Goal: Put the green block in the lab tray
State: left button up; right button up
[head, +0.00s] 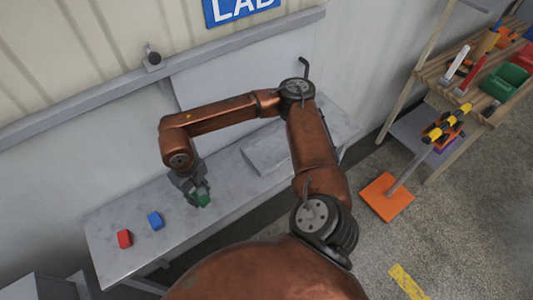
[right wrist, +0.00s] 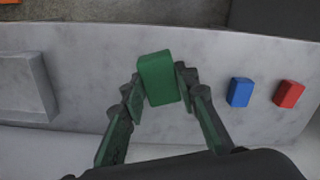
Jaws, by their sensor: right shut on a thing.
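The green block (head: 203,200) is between the fingertips of my right gripper (head: 195,190), which is shut on it. In the right wrist view the green block (right wrist: 158,78) stands between the two fingers of the gripper (right wrist: 157,88). How far it is above the bench is hard to tell. The lab tray (head: 265,150) is a shallow grey tray on the bench, to the right of the gripper and partly behind my arm. It also shows at the left edge of the right wrist view (right wrist: 45,88). My left gripper is not in view.
A blue block (head: 155,220) and a red block (head: 124,238) lie on the left part of the grey bench (head: 110,220). A wall runs along the bench's back. At right stand a wooden shelf (head: 440,75) with bins and an orange-based post (head: 385,197).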

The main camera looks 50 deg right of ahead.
aim_at(273, 151)
jog(key=u, duration=2.05)
jog(key=k, duration=1.75)
jog(key=z, duration=1.5)
jog(key=i, duration=0.5)
jog(key=z, duration=0.1)
